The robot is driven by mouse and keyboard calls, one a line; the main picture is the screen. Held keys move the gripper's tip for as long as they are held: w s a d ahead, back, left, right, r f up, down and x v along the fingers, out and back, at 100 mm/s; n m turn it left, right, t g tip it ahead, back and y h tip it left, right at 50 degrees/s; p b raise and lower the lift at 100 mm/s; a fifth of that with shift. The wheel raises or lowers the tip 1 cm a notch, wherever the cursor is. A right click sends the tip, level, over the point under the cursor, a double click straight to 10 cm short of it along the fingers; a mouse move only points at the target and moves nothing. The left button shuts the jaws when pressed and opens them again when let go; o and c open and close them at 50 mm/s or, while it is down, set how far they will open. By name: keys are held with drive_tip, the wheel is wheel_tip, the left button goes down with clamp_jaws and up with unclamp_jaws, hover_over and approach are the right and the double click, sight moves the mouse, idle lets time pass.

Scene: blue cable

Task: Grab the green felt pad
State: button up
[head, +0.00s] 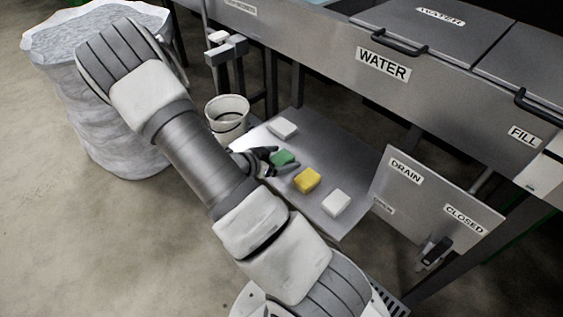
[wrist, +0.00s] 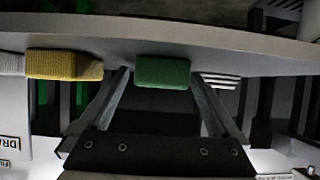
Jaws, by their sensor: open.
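The green felt pad (head: 284,158) lies on the grey metal shelf (head: 350,168) in the head view, between a white block and a yellow sponge. It also shows in the wrist view (wrist: 162,72), between the far ends of my two fingers. My gripper (head: 281,162) is open at the pad in the head view, with its fingers pointing right. In the wrist view, my gripper (wrist: 162,78) has a finger on each side of the pad, with a visible gap. I cannot tell whether either finger touches it.
The yellow sponge (head: 307,180) lies close beside the pad. A white block (head: 336,203) lies at the front and another white block (head: 283,128) at the back. A white bucket (head: 228,115) stands left of the shelf. The drain panel (head: 430,205) rises on the right.

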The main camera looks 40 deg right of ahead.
sight(281, 157)
drive_tip(key=c, duration=1.4)
drive_tip(key=shift+r, duration=0.15)
wheel_tip(281, 157, up, 5)
drive_tip(key=shift+f+p, duration=0.2)
drive_tip(key=shift+p, duration=1.05)
drive_tip(key=s+d+r+p, duration=0.2)
drive_tip(key=s+r+p, duration=0.4)
drive_tip(key=s, duration=0.5)
drive_tip(key=shift+s+d+r+p, duration=0.15)
drive_tip(key=shift+d+p, duration=0.05)
drive_tip(key=shift+p, duration=0.4)
